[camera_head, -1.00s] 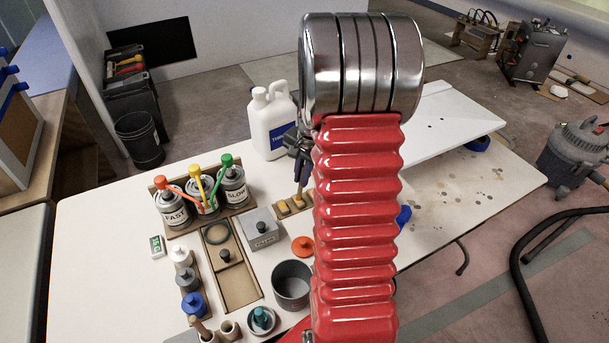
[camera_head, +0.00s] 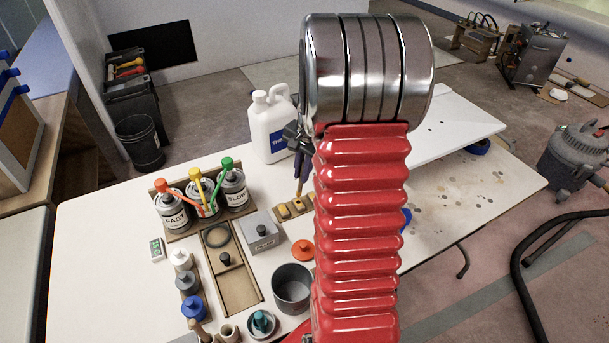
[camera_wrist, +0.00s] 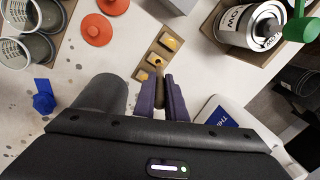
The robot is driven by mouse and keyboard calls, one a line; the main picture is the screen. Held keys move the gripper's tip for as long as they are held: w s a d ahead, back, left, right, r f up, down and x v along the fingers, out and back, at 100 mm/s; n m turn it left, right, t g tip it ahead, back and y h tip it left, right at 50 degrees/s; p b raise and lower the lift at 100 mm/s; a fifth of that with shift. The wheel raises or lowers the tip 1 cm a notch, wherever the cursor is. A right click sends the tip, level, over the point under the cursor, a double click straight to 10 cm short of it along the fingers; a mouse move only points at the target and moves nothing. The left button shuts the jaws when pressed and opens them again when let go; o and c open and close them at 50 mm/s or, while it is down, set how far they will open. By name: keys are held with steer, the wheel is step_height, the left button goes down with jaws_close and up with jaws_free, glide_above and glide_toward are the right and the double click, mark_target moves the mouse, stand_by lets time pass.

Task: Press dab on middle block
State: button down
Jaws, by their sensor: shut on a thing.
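A small wooden board carries three yellowish blocks in a row. In the wrist view they are the far block (camera_wrist: 171,42), the middle block (camera_wrist: 153,58) and the near block (camera_wrist: 141,75). My gripper (camera_wrist: 162,84) has its purple fingers shut on a thin brown stick (camera_wrist: 160,98). The stick points down, and its dark tip is at the middle block; whether it presses on the block I cannot tell. In the head view my gripper (camera_head: 302,172) is above the board (camera_head: 280,217), and my red arm hides the board's right end.
A white jug (camera_head: 268,128) stands close behind my gripper. Cans with coloured pumps (camera_head: 202,190), a grey box (camera_head: 262,232), an orange lid (camera_head: 303,250) and a grey cup (camera_head: 292,285) stand nearby. The white table (camera_head: 110,225) is clear at left.

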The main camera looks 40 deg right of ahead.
steer(key=shift+r, duration=1.95)
